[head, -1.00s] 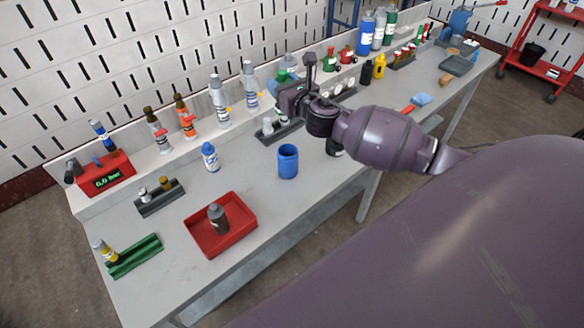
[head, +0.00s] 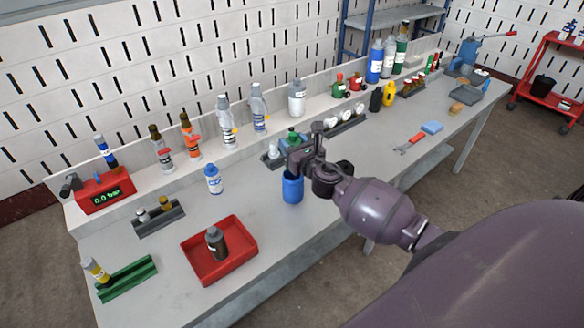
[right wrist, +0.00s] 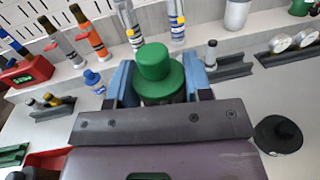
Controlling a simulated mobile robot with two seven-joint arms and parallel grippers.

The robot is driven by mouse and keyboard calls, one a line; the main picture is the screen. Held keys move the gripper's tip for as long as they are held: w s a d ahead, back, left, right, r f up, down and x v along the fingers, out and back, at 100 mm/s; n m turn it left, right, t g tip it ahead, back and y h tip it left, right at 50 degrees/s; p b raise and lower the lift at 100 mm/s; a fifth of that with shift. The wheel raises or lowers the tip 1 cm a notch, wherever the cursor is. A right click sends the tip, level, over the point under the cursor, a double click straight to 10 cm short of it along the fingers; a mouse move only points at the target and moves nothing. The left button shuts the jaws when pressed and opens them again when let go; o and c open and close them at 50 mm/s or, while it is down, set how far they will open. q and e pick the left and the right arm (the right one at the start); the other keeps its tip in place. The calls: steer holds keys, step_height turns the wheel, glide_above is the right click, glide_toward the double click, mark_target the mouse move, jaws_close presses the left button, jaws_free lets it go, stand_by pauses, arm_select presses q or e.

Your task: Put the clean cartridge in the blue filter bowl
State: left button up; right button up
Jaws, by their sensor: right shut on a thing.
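My right gripper (head: 293,150) is shut on a green-capped cartridge (right wrist: 155,68), which sits between the blue fingers in the right wrist view. In the head view only the green top (head: 292,136) shows, behind the gripper; its lower part is hidden. The blue filter bowl (head: 292,190) stands on the bench just below the gripper in the head view, and the gripper covers part of its rim. I cannot tell whether the cartridge is over the bowl's mouth. The bowl is hidden in the right wrist view. My left gripper is not in view.
A white-and-blue bottle (head: 213,179) stands left of the bowl. Dark racks (head: 158,219) and a gauge row (head: 345,122) lie nearby. A black round part (right wrist: 278,135) lies at the right in the right wrist view.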

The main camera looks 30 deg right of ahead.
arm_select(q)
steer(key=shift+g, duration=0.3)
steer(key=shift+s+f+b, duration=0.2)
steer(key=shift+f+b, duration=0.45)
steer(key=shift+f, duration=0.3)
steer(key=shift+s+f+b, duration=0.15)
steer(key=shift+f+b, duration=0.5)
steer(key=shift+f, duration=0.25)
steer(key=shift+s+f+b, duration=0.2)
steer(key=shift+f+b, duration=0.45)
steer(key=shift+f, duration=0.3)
arm_select(e)
steer(key=shift+f, duration=3.9)
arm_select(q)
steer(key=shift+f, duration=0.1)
arm_select(e)
steer(key=shift+f, duration=0.15)
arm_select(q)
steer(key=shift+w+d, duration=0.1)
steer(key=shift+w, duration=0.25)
arm_select(e)
steer(key=o, duration=0.9)
